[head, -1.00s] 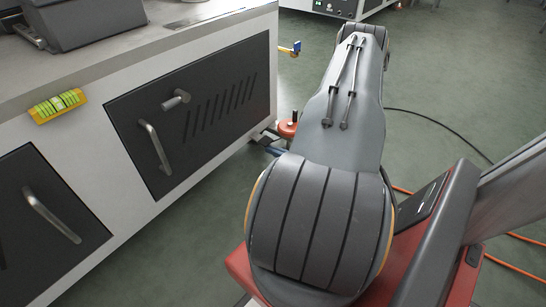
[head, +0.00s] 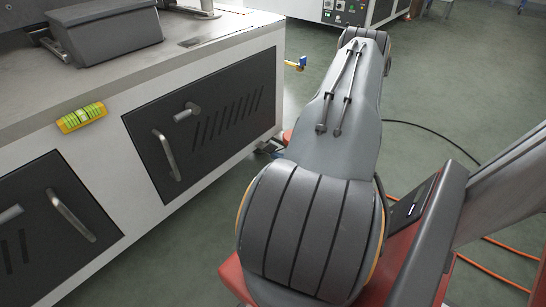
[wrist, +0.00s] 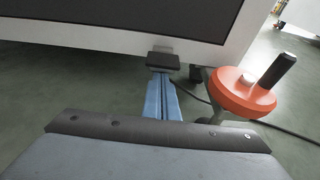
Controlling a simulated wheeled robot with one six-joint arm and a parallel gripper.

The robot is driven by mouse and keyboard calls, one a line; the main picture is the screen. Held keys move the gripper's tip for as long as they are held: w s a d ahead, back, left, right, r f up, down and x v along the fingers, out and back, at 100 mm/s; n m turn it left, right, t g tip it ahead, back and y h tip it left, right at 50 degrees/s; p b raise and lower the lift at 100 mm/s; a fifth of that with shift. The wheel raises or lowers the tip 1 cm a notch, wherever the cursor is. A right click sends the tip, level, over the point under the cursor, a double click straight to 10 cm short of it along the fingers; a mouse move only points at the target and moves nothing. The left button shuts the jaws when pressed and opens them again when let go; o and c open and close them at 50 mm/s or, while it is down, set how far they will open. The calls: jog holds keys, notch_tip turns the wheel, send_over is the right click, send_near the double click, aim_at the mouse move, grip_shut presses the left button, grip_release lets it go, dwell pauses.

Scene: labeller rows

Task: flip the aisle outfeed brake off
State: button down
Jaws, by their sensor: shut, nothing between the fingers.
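An orange round base with a black, grey-tipped lever (wrist: 273,72) stands beside the machine's corner, at the right of the wrist view. I take it for the brake, though no label is readable. The lever tilts up and to the right. In the head view the orange base (head: 287,136) is mostly hidden behind my arm. My gripper (wrist: 163,62) has blue fingers with dark tips, shut together and empty. In the wrist view it lies left of the orange base, apart from it, in front of the machine's lower edge.
A white machine (head: 90,137) with dark handled panels (head: 205,125) fills the left. Cables cross the otherwise open green floor (head: 440,110) at right.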

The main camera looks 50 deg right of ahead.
jog(key=shift+d+r, duration=0.1)
jog(key=shift+r, duration=0.05)
notch_tip(320, 180, down, 4)
jog(key=b, duration=0.2)
jog(key=shift+f+b, duration=0.25)
jog(key=shift+b, duration=0.05)
jog(key=p+v, duration=0.5)
jog(key=v, duration=0.5)
jog(key=shift+r, duration=0.4)
